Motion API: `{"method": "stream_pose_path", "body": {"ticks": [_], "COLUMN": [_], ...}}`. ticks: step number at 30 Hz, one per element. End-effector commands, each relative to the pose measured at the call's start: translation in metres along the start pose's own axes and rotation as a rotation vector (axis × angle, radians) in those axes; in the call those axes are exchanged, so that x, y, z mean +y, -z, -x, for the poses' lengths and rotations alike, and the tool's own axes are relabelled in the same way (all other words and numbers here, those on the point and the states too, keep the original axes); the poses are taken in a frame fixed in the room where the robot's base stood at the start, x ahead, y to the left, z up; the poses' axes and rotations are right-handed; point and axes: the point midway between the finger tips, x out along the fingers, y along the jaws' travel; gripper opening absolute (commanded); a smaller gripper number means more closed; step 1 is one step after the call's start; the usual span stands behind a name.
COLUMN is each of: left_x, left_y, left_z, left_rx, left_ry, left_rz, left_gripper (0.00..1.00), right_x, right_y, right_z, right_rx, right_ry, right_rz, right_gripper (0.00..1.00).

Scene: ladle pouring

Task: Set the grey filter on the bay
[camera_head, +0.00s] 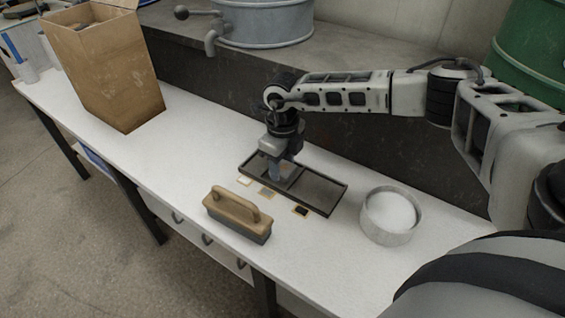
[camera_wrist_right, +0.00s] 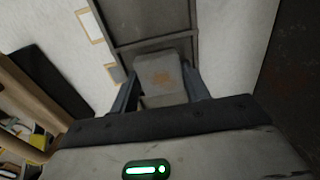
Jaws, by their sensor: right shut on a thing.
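My right gripper (camera_head: 278,172) points down over the left-middle part of a dark, shallow tray (camera_head: 318,207) with divided bays. In the right wrist view, the right gripper (camera_wrist_right: 160,88) is shut on a grey filter (camera_wrist_right: 163,70), a small block with a brownish mark on its face. The filter is between the two fingers, over the tray (camera_wrist_right: 145,44). I cannot tell whether its underside touches the tray floor. In the head view the fingers mostly hide the filter. My left gripper is not in view.
Small cards lie along the tray's front edge: a pale one (camera_head: 244,181), a grey one (camera_head: 266,192) and a black one (camera_head: 301,210). A wooden-handled brush (camera_head: 236,212) lies in front. A white-filled round pot (camera_head: 391,215) stands right, a tall cardboard box (camera_head: 105,70) left. Table between box and tray is clear.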

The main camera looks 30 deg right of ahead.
Motion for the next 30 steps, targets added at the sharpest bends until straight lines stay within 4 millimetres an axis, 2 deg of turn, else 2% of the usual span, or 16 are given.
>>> {"method": "stream_pose_path", "body": {"ticks": [3,4,5,13,17,30], "left_x": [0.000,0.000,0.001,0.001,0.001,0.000], "left_y": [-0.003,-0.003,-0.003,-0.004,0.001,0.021], "left_z": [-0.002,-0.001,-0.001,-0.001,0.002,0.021], "left_rx": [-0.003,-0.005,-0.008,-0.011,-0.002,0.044], "left_ry": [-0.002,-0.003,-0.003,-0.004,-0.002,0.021], "left_rz": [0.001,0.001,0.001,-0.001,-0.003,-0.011], "left_gripper": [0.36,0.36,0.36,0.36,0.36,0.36], "right_x": [0.000,0.000,0.000,0.000,0.000,0.000], "right_y": [0.000,0.000,0.000,0.000,0.000,-0.001], "right_z": [-0.004,-0.003,-0.003,-0.002,0.008,0.096], "right_rx": [0.000,0.000,0.000,0.000,-0.001,-0.003], "right_ry": [0.000,0.000,0.000,0.000,0.001,0.001], "right_rz": [0.000,0.000,0.000,0.000,0.000,0.000], "right_gripper": [0.25,0.52,0.55,0.55,0.55,0.55]}}
